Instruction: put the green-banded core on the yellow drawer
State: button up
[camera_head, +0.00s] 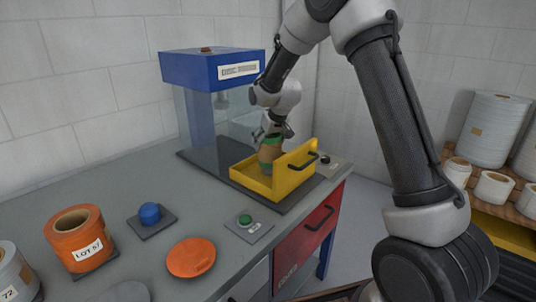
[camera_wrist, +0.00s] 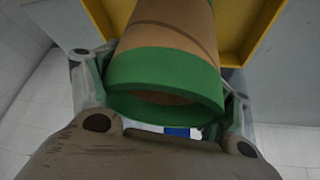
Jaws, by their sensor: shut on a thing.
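The green-banded core (camera_head: 267,155) is a brown cardboard tube with green bands at its ends. It stands roughly upright, slightly tilted, at the yellow drawer (camera_head: 297,176), which is pulled out from the blue machine. My gripper (camera_head: 272,130) is above the drawer and shut on the core's upper end. In the wrist view the core (camera_wrist: 165,72) fills the middle, with its green rim between the fingers of my gripper (camera_wrist: 165,108). The yellow drawer (camera_wrist: 238,28) shows behind it. I cannot tell whether the core's lower end touches the drawer floor.
The blue machine (camera_head: 212,70) stands behind the drawer. On the bench are an orange roll (camera_head: 78,235), an orange disc (camera_head: 191,258), a blue knob (camera_head: 150,213) and a green button (camera_head: 245,220). White rolls (camera_head: 493,128) stand on a shelf at right.

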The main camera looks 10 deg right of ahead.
jog(key=shift+f, duration=1.95)
jog(key=o, duration=1.1)
jog(key=v, duration=1.3)
jog(key=s+d+r+m, duration=0.1)
jog(key=s+d+r, duration=0.35)
jog(key=s, duration=0.35)
jog(key=s+d+r, duration=0.4)
jog(key=s+r, duration=0.1)
jog(key=s, duration=0.3)
jog(key=s+d+m, duration=0.1)
jog(key=s+d, duration=0.1)
jog(key=s, duration=0.9)
jog(key=s+d+g+h, duration=0.1)
jog(key=s+d, duration=0.2)
jog(key=s, duration=0.9)
jog(key=shift+f+m+g, duration=0.2)
jog(key=shift+m+g, duration=0.1)
jog(key=shift+m, duration=0.1)
